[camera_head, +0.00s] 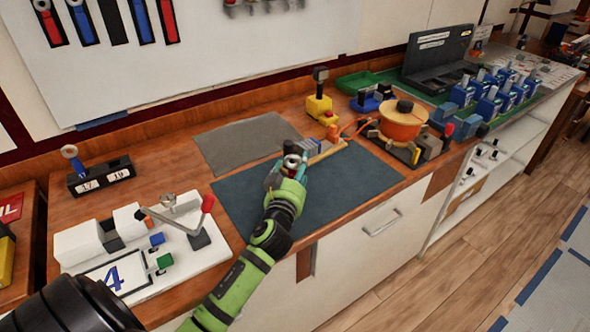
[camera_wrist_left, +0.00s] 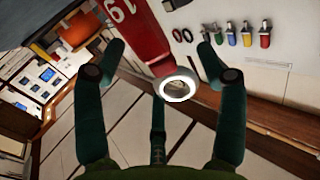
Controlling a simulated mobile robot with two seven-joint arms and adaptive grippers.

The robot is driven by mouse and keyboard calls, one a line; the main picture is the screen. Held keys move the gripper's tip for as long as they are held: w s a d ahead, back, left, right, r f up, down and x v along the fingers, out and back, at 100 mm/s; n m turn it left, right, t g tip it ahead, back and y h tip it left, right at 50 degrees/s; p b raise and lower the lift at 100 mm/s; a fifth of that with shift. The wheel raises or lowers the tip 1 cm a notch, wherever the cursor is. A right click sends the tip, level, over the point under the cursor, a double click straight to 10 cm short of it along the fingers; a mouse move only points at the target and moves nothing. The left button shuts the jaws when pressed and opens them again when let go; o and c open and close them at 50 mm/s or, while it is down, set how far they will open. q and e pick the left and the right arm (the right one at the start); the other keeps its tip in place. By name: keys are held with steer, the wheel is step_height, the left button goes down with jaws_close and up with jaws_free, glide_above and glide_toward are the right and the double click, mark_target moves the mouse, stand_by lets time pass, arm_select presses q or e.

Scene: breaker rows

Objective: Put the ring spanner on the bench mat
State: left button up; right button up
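The ring spanner (camera_wrist_left: 147,42), red and marked 19, lies between the spread fingers of my left gripper (camera_wrist_left: 160,70) in the left wrist view. Its pale ring end points down in that picture, and no finger clearly presses on it. In the head view my left gripper (camera_head: 290,160) is over the back part of a dark blue-green mat (camera_head: 325,195); a grey ring shows by its fingers. A second, grey mat (camera_head: 240,140) lies behind. The pictures do not show which is the bench mat. My right gripper is not in view.
A black rack (camera_head: 100,175) labelled 17 and 19 holds a blue spanner. A white fixture (camera_head: 140,245) with a lever stands left of the dark mat. An orange pot (camera_head: 402,122) and a yellow block (camera_head: 319,108) stand behind and right. Both mats have bare room.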

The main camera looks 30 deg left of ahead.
arm_select(q)
steer(key=shift+r, duration=0.15)
steer(key=b+v, duration=0.2)
steer(key=v, duration=1)
